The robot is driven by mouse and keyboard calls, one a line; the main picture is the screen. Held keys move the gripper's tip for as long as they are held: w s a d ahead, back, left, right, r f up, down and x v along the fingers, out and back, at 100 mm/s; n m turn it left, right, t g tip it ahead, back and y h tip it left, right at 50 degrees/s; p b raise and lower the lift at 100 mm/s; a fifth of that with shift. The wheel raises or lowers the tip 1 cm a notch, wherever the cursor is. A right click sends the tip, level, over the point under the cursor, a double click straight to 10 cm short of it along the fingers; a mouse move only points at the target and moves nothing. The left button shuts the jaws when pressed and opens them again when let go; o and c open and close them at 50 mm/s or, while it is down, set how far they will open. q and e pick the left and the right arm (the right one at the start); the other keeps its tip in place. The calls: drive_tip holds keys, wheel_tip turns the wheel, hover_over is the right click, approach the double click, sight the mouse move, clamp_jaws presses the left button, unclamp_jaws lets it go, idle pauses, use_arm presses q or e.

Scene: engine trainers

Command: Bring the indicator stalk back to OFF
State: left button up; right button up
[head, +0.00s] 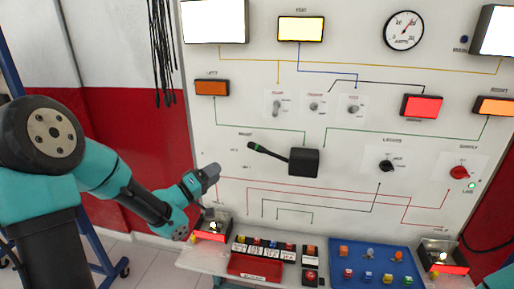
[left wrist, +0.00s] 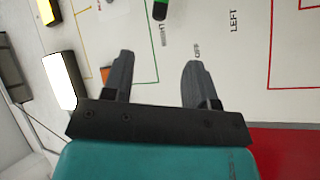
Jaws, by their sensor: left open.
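The indicator stalk (head: 268,152) is a black lever with a green tip. It sticks out to the left from a black box (head: 303,162) on the white panel. It slants up to the left, its tip near the upper label, RIGHT. In the left wrist view the stalk's green-banded end (left wrist: 160,9) shows at the top edge, beside the RIGHT label, with OFF and LEFT further right. My left gripper (head: 213,171) is left of and below the stalk tip, apart from it. In the left wrist view its jaws (left wrist: 157,62) are open and empty. My right gripper is out of view.
Toggle switches (head: 314,106), a black knob (head: 387,166) and a red knob (head: 459,172) sit on the panel. Below is a shelf with a red tray (head: 255,267) and a blue tray (head: 371,264). Black cables (head: 162,50) hang at the upper left.

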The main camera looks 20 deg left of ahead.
sight(255, 147)
use_arm(q)
drive_tip(key=shift+w+d, duration=0.1)
drive_tip(key=shift+w, duration=0.05)
drive_tip(key=x, duration=1.7)
drive_tip(key=shift+d+r, duration=0.1)
drive_tip(key=shift+c, duration=0.5)
clamp_jaws()
